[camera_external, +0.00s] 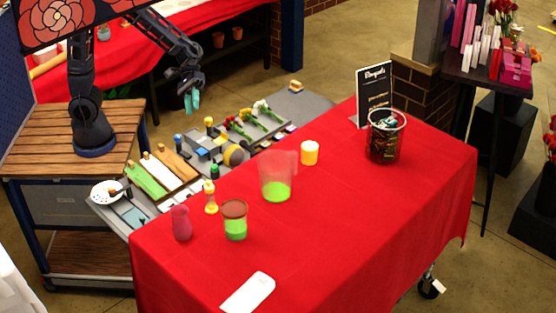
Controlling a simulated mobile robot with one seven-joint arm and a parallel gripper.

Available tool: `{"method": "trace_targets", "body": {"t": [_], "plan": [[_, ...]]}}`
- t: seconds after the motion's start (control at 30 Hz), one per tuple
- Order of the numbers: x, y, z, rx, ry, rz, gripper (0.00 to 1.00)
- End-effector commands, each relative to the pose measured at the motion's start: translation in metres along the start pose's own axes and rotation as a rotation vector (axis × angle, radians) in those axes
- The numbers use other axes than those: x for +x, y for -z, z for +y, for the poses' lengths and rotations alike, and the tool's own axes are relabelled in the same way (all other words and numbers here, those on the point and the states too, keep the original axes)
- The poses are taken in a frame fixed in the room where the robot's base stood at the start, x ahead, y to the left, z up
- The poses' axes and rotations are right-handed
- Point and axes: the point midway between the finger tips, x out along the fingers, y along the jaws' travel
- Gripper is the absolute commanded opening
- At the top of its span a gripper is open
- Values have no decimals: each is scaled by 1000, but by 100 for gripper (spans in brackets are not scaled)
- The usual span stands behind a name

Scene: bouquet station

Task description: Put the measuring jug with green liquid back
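The measuring jug (277,192), clear with bright green liquid in its lower part, stands upright on the red-covered table (340,215), near its middle. My gripper (192,101), with teal fingertips, hangs above the grey work surface, up and left of the jug and well apart from it. The fingertips look close together, but they are too small to tell whether they are open or shut. I see nothing clearly held in them.
Around the jug stand a brown-topped green cup (234,221), an hourglass (210,197), a pink vase (181,223) and a yellow candle (310,153). A dark glass container (385,137) and sign (373,94) stand farther right. The table's right front is clear.

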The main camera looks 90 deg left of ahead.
Motion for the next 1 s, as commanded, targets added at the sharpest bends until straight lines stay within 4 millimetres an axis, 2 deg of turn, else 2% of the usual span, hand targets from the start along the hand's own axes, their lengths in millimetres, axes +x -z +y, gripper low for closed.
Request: {"method": "trace_targets", "body": {"t": [0.1, 0.4, 0.7, 1.0], "plan": [[-24, -24, -20, 116, 89, 52, 30], [-87, -65, -77, 382, 320, 196, 30], [-156, -94, -134, 618, 547, 358, 30], [-223, -113, -188, 812, 764, 530, 30]]}}
